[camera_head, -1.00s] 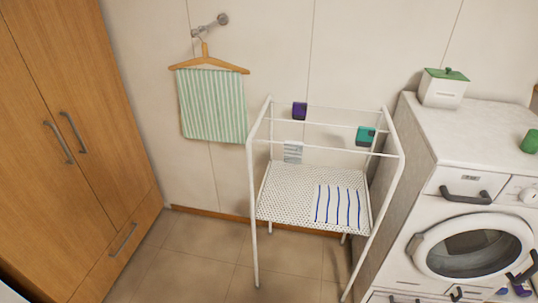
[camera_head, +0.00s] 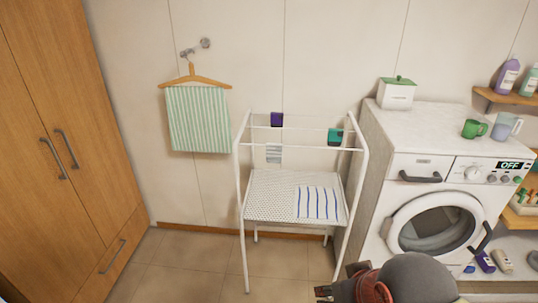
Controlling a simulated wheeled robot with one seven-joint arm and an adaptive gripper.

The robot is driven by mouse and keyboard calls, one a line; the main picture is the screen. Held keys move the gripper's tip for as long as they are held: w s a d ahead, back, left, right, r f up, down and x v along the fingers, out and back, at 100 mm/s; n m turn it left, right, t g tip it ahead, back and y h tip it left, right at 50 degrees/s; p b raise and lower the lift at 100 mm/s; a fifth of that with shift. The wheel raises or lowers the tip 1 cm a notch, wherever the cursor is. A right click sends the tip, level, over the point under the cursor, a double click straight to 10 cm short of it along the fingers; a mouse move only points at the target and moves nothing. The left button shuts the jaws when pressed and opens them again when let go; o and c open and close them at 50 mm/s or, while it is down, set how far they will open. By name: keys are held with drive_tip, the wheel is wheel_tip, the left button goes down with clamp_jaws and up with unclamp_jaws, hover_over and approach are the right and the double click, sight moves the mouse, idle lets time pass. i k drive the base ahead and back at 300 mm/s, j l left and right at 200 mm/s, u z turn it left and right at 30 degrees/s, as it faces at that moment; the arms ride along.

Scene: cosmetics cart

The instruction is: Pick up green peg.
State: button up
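Small upright peg-like items, some of them green (camera_head: 522,194), stand in a light wooden holder (camera_head: 524,208) at the right edge of the head view. They are small and partly cut off by the frame. My gripper (camera_head: 328,291) shows at the bottom centre, in front of the drying rack and washing machine. It is far to the left of the holder. Its fingers are dark and partly cut off, so I cannot tell whether they are open or shut.
A white drying rack (camera_head: 238,190) holds small purple and teal cloths. A washing machine (camera_head: 400,220) carries a lidded box (camera_head: 396,96) and green mug (camera_head: 474,129). Bottles (camera_head: 508,76) stand on an upper shelf; more lie low right. Floor left of the rack is clear.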

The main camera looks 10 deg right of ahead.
sight(522, 192)
drive_tip(key=z, duration=2)
drive_tip(key=i+l+u, duration=0.4)
drive_tip(key=i+l, duration=1.65)
drive_tip(key=l, duration=0.1)
